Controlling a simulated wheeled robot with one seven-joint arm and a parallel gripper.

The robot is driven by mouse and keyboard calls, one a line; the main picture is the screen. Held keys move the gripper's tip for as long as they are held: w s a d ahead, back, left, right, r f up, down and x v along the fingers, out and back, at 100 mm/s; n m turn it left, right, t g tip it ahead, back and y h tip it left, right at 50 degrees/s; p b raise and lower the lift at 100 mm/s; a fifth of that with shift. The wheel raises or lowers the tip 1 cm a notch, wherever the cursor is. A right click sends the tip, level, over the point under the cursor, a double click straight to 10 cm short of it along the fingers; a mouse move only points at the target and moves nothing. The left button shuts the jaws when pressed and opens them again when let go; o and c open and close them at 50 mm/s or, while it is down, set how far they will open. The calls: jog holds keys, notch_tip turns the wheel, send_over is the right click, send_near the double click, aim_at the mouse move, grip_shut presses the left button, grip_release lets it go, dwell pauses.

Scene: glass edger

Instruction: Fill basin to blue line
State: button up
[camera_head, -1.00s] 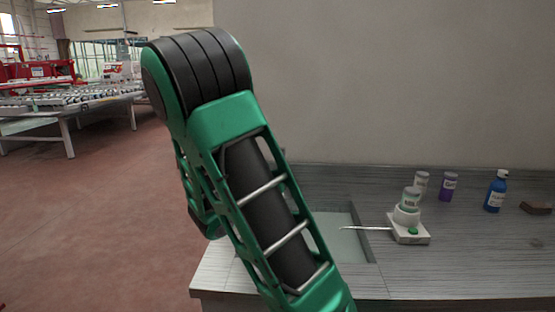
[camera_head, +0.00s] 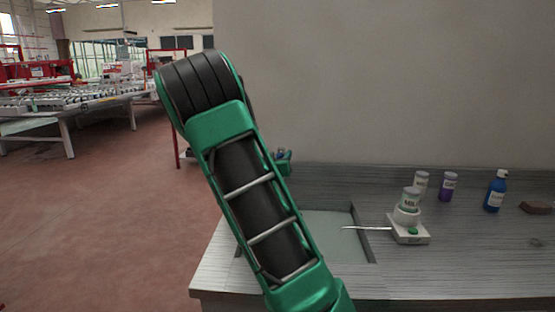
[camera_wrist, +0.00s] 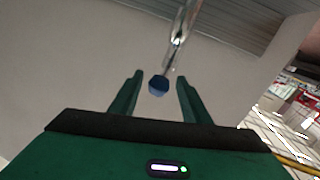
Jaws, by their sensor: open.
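The basin (camera_head: 338,245) is a rectangular recess in the grey counter, with a pale grey-green inside. My arm hides its left part. I make out no blue line, and cannot tell the water level. My gripper (camera_wrist: 158,95) is open, fingers pointing away from the wrist camera. Between and just beyond its fingertips is a small round blue-topped knob (camera_wrist: 158,86), apart from both fingers as far as I can tell. A chrome pipe (camera_wrist: 181,35) rises beside it in the wrist view. In the head view the fingertips (camera_head: 283,156) show small behind my arm, over the counter's back.
A white device (camera_head: 409,234) with a green button carries a jar; a thin rod reaches from it over the basin. Jars (camera_head: 448,187), a blue bottle (camera_head: 495,191) and a brown block (camera_head: 535,208) stand at right. The wall (camera_head: 390,80) bounds the counter's back.

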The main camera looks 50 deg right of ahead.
grip_shut()
jog(key=shift+d+r, duration=0.1)
dwell(0.3)
jog(key=shift+s, duration=0.1)
dwell(0.3)
